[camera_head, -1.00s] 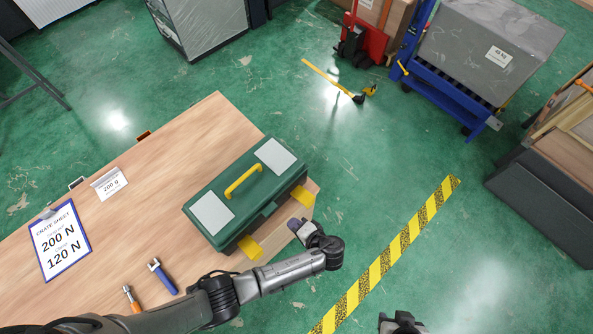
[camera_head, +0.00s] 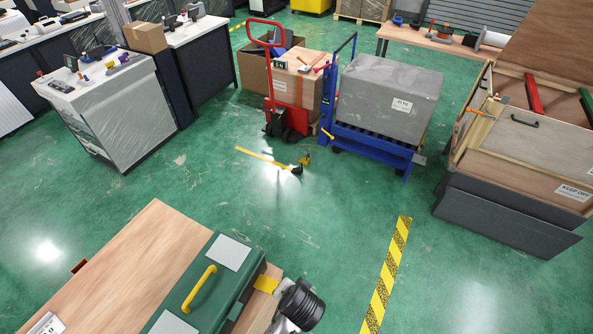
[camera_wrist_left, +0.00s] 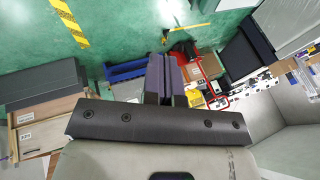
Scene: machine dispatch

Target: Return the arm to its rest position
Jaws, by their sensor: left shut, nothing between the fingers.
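My left arm (camera_head: 298,306) shows at the bottom of the head view, beside the right end of the wooden table (camera_head: 140,240). Its gripper fingers are not clear there. In the left wrist view the left gripper (camera_wrist_left: 165,62) shows its two dark purplish fingers together, shut and empty, with open floor and distant carts beyond them. A green toolbox (camera_head: 238,287) with a yellow handle (camera_head: 200,288) sits on the table, cut off by the bottom edge. It stands just left of my arm and apart from the gripper. My right gripper is not in view.
A blue cart (camera_head: 375,145) carries a grey wrapped crate (camera_head: 388,98). A red pallet jack (camera_head: 280,105) stands left of it. A large open wooden crate (camera_head: 530,140) is at the right. Green floor with a yellow-black stripe (camera_head: 387,275) is clear between them.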

